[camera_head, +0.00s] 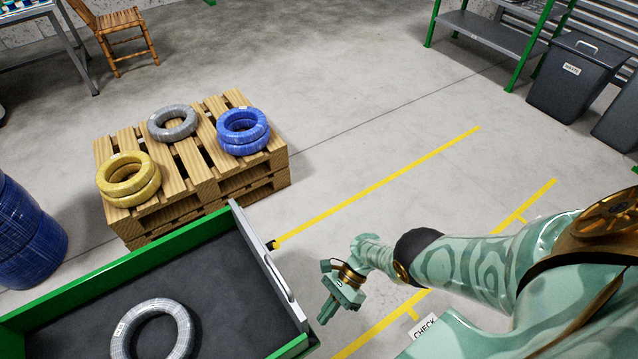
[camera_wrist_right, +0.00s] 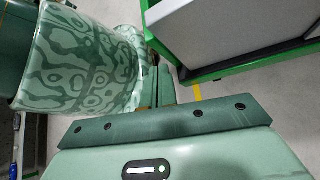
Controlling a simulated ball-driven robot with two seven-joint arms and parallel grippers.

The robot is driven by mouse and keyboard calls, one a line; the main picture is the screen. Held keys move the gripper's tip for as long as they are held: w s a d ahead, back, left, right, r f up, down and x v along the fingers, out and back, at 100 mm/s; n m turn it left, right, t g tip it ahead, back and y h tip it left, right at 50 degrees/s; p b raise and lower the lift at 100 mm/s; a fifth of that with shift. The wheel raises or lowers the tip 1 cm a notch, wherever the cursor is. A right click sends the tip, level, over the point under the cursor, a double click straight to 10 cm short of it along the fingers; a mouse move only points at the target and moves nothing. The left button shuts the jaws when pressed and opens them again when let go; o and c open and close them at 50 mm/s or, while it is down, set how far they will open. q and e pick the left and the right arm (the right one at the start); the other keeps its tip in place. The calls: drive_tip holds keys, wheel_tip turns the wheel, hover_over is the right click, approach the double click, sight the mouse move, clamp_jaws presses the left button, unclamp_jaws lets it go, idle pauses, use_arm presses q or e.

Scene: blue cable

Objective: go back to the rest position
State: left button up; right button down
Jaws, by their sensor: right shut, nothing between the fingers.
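My right gripper (camera_head: 327,312) is shut and empty. It points down over the floor, just right of the green-rimmed cart, apart from it. In the right wrist view its fingers (camera_wrist_right: 160,88) lie together with nothing between them. My left gripper is not in view. Two blue cable coils (camera_head: 242,131) are stacked on the right part of the wooden pallet (camera_head: 190,160), well away from my right gripper.
On the pallet also lie a grey coil (camera_head: 173,122) and yellow coils (camera_head: 128,178). The green cart (camera_head: 130,268) holds a grey coil (camera_head: 152,330); its wall also shows in the right wrist view (camera_wrist_right: 185,72). Bins (camera_head: 572,78) stand top right. Open floor (camera_head: 370,130) with yellow lines lies between.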

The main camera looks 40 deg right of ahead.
drive_tip(key=s+p+v, duration=0.1)
drive_tip(key=v, duration=0.9)
drive_tip(key=shift+d, duration=0.1)
